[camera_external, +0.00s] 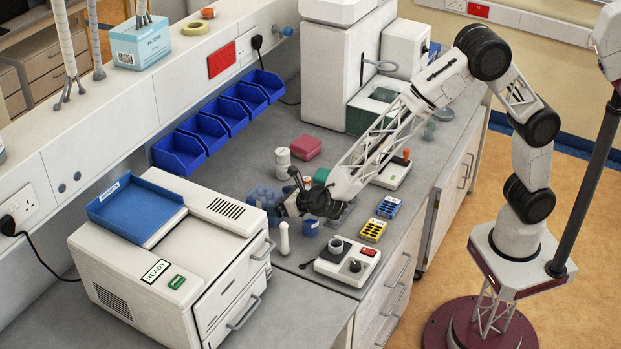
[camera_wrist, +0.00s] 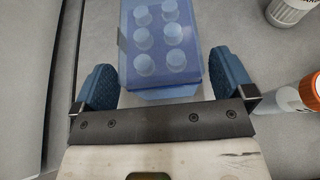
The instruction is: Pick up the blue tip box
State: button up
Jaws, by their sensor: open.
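A translucent blue box (camera_wrist: 157,75) with rows of round bumps lies between the fingers of my gripper (camera_wrist: 162,72) in the wrist view. The fingers are open, one on each side of the box, with a small gap visible at the left. Whether the right finger touches it is unclear. In the external view this box (camera_external: 262,196) sits on the grey bench just left of my gripper (camera_external: 287,200), which partly hides it. A smaller blue box (camera_external: 388,207) with dark round openings stands further right, beside a similar yellow box (camera_external: 373,230).
White bottles (camera_external: 283,160) and an orange-capped container (camera_wrist: 309,92) stand close to my gripper. A white upright object (camera_external: 284,238) and a white instrument with knobs (camera_external: 347,261) are nearer the front. A large white machine (camera_external: 200,262) is at left; blue bins (camera_external: 180,152) line the wall.

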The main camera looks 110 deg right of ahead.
jog(key=c, duration=0.8)
jog(key=shift+c, duration=0.2)
jog(key=shift+r, duration=5)
